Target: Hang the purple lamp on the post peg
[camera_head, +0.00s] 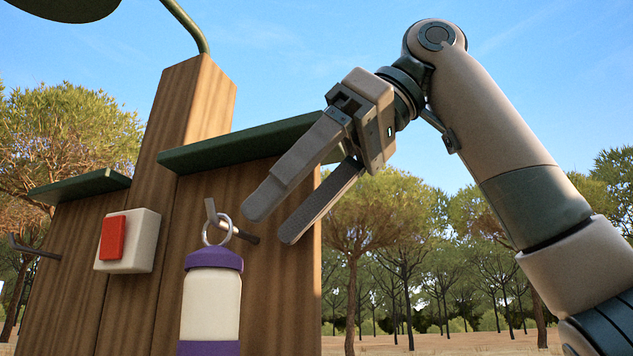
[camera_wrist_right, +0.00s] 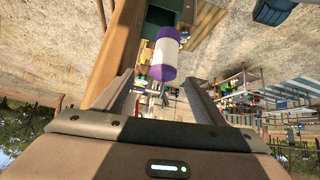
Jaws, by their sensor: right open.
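The purple lamp (camera_head: 211,300) has a purple cap, a white body, a purple base and a metal ring on top. It hangs upright with its ring (camera_head: 217,230) around the post peg (camera_head: 235,232) on the wooden post (camera_head: 265,285). My right gripper (camera_head: 268,222) is open and empty, up and to the right of the ring, apart from the lamp. In the right wrist view the lamp (camera_wrist_right: 164,58) shows beyond the open fingers, with nothing between them. My left gripper is not in view.
A white box with a red button (camera_head: 113,237) is on the boards left of the lamp. Another peg (camera_head: 33,249) sticks out at far left. A green ledge (camera_head: 240,143) juts out above the peg, close to my gripper. Open air lies to the right.

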